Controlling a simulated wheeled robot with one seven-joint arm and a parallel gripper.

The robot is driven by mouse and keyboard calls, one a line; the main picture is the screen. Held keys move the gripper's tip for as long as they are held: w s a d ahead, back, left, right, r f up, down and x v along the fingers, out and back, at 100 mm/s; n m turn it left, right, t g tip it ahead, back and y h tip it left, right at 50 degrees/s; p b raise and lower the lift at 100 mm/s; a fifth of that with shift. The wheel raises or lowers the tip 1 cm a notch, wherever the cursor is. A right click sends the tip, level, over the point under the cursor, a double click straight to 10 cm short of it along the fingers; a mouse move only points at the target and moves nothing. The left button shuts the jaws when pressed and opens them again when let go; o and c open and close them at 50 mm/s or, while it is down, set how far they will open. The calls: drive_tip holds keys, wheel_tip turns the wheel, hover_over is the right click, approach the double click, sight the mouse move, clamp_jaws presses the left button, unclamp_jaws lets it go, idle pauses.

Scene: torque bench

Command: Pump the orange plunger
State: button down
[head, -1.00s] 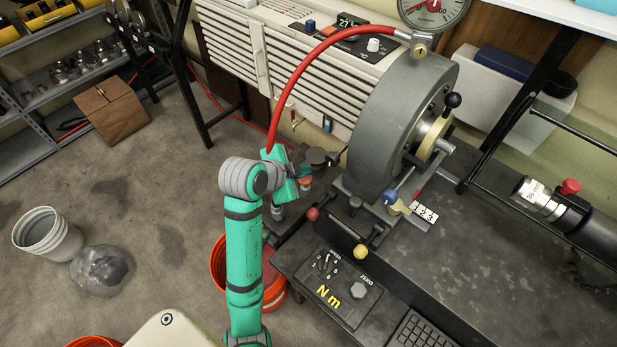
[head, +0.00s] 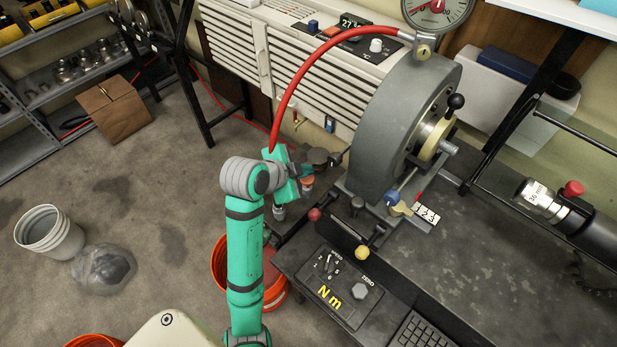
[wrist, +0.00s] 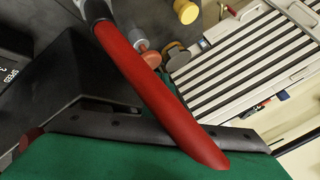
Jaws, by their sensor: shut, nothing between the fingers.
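The orange plunger (head: 307,181) is a small orange cap at the bench's left end, partly covered by my arm and gripper. In the wrist view its orange disc (wrist: 152,59) sits on a pale stem, beyond the red hose. My gripper (head: 332,160) is shut and empty, reaching right from the teal wrist toward the big grey wheel. It is above and right of the plunger in the head picture; I cannot tell whether they touch. The fingertips are hard to make out in the wrist view.
A red hose (head: 300,75) arches from the pressure gauge (head: 437,12) down behind my wrist and crosses the wrist view. The grey wheel (head: 385,140) stands close right. Red (head: 314,214) and yellow (head: 362,252) knobs lie below. An orange bucket (head: 218,262) stands beneath the arm.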

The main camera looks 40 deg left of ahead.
idle(0.4)
drive_tip(key=shift+s+a, duration=0.15)
drive_tip(key=shift+a, duration=0.05)
drive_tip(key=shift+d+f, duration=0.15)
drive_tip(key=shift+f, duration=0.2)
drive_tip(key=shift+w+f, duration=0.1)
drive_tip(key=shift+w, duration=0.1)
drive_tip(key=shift+w, duration=0.1)
idle(0.3)
drive_tip(key=shift+d, duration=0.2)
drive_tip(key=shift+a+f, duration=0.1)
